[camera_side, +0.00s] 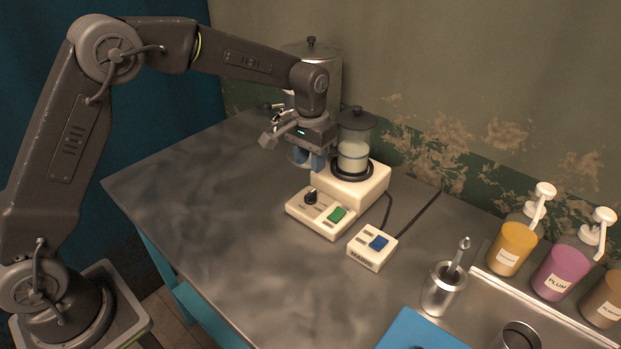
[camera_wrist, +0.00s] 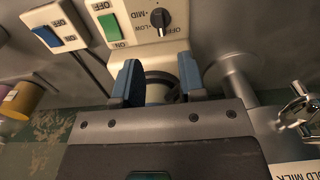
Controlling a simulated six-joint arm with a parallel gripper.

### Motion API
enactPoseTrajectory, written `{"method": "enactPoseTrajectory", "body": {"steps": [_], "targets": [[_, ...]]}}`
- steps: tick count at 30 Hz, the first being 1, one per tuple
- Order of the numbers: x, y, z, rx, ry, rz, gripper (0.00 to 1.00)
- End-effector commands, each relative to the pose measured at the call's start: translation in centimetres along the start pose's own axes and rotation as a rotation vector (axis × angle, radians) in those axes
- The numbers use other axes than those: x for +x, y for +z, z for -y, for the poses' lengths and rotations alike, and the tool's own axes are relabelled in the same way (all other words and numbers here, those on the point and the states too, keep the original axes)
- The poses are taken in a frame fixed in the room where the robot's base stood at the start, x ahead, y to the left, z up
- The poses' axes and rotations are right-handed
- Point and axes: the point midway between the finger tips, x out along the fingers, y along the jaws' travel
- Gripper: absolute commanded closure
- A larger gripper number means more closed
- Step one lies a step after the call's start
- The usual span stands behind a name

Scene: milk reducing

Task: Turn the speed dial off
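The speed dial is a small black knob (camera_side: 311,196) on the cream control box (camera_side: 326,222) in front of the blender-like machine. In the wrist view the dial (camera_wrist: 160,18) is at the top, with OFF, LOW and MID printed near it. I cannot be sure which label it points at. My gripper (camera_side: 308,165) hangs above and behind the dial, close to the jar. In the wrist view my gripper's (camera_wrist: 159,78) two blue fingers stand apart with nothing held between them. The dial lies beyond the fingertips, not touched.
A green switch (camera_side: 337,214) sits beside the dial. A separate box with a blue switch (camera_side: 378,243) stands to the right. The lidded jar of pale liquid (camera_side: 352,158) is right beside my gripper. A metal tap (camera_wrist: 299,110) and tank are close in the wrist view. The left table is clear.

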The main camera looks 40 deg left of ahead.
Motion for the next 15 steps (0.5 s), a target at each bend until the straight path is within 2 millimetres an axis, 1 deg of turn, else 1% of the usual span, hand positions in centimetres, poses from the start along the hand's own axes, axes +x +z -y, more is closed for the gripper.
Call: {"method": "enactPoseTrajectory", "body": {"steps": [1,3,6,10,15], "targets": [[-1.2,-0.1,0.0,0.0,0.0,-0.005,0.63],[-2.4,-0.1,0.0,0.0,0.0,-0.004,0.63],[-3.7,-0.1,0.0,0.0,0.0,-0.002,0.63],[-4.7,0.0,0.0,0.0,0.0,-0.001,0.63],[-5.0,0.0,0.0,0.0,0.0,0.0,0.63]]}}
